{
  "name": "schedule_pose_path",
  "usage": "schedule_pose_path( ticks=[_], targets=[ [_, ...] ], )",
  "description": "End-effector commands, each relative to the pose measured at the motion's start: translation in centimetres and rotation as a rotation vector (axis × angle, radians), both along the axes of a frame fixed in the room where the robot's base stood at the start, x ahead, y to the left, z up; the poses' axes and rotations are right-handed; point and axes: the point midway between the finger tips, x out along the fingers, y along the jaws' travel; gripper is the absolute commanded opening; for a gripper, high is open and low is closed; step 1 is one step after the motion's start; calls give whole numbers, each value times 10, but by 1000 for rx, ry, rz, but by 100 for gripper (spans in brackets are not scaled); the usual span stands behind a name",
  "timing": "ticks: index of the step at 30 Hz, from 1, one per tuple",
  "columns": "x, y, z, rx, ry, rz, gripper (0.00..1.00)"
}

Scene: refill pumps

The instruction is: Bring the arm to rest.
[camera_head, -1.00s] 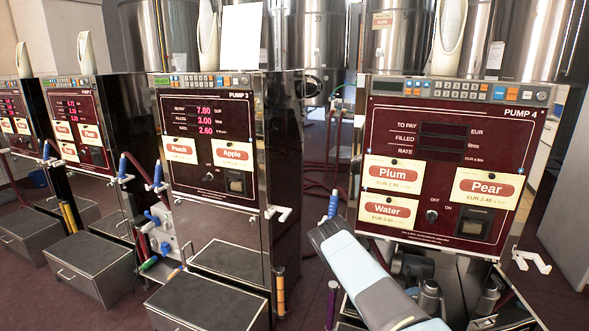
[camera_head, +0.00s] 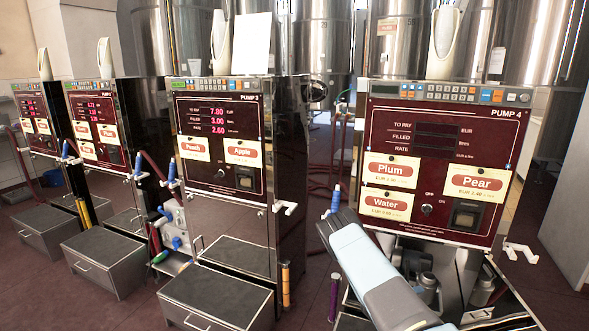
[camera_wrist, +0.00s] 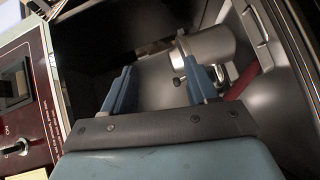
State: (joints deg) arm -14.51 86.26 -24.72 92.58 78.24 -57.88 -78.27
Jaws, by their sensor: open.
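My gripper (camera_wrist: 162,88) shows in the wrist view with its two blue fingers apart and nothing between them. Beyond the fingers is a dark opening with a grey metal cylinder (camera_wrist: 208,48) in it; I cannot tell how near the fingertips are to it. In the head view my light blue and grey arm reaches up from the bottom in front of the lower part of pump 4 (camera_head: 437,235).
Pump 3 (camera_head: 222,145) stands left of pump 4, with a grey step box (camera_head: 215,292) in front. Blue nozzles and hoses hang between the pumps. A white hook (camera_head: 520,252) juts from pump 4's right side. Open floor (camera_head: 120,312) lies at the lower left.

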Motion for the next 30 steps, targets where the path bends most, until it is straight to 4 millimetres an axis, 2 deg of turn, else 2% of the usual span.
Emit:
schedule_pose_path(
  ticks=[8, 11, 21, 30],
  targets=[
    [25, 14, 35, 139, -58, 16, 58],
    [38, 23, 57, 217, -91, 27, 58],
    [73, 60, 143, 515, -195, 72, 58],
    [82, 97, 226, 759, -259, 117, 58]
  ],
)
